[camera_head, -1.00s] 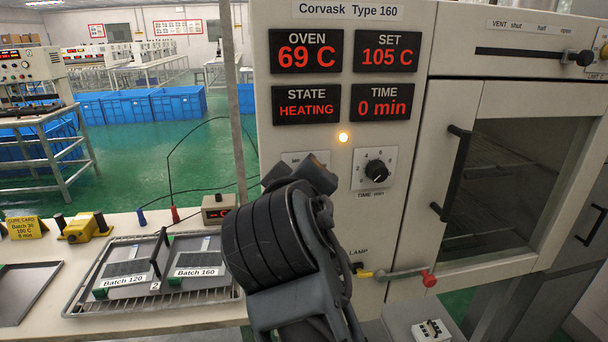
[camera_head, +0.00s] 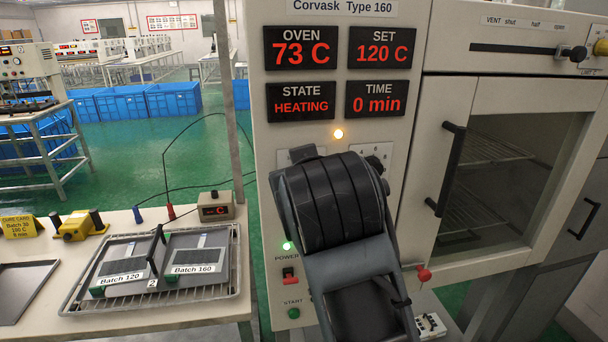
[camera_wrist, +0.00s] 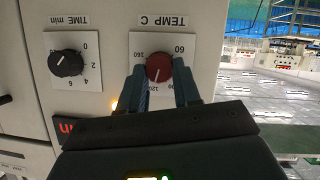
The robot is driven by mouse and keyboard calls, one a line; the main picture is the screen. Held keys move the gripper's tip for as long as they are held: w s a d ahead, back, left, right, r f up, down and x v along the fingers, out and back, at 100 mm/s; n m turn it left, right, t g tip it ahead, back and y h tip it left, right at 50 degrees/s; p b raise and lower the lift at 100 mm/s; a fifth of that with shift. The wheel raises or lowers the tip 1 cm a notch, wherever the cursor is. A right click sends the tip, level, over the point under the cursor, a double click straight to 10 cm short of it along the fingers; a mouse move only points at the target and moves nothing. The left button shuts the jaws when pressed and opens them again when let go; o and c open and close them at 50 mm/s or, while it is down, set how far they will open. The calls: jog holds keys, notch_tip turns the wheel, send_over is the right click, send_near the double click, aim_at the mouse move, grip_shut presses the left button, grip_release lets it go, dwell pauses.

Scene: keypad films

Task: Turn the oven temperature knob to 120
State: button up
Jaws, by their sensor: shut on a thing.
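The red oven temperature knob (camera_wrist: 158,66) sits on a white TEMP C plate (camera_wrist: 140,42) in the wrist view, which shows the panel upside down. My gripper (camera_wrist: 160,74) is shut on the knob, one finger on each side of it. The knob's pointer is near the 120 mark. In the head view my arm hides the knob and the fingertips. The SET display (camera_head: 384,46) reads 120 C, the OVEN display (camera_head: 300,48) 73 C, and the STATE display (camera_head: 301,102) HEATING.
The black TIME knob (camera_wrist: 66,63) is beside the temperature knob; the TIME display (camera_head: 381,99) reads 0 min. The oven door (camera_head: 462,230) is shut. A green POWER light (camera_head: 287,246) is lit. Batch plates lie on a wire-rack tray (camera_head: 237,262) on the left bench.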

jog(key=shift+f, duration=0.15)
jog(key=o, duration=1.1)
jog(key=shift+c, duration=0.2)
jog(key=b+v, duration=0.1)
jog(key=v, duration=0.6)
jog(key=shift+s+r, duration=0.2)
jog(key=shift+s, duration=0.15)
jog(key=shift+d, duration=0.15)
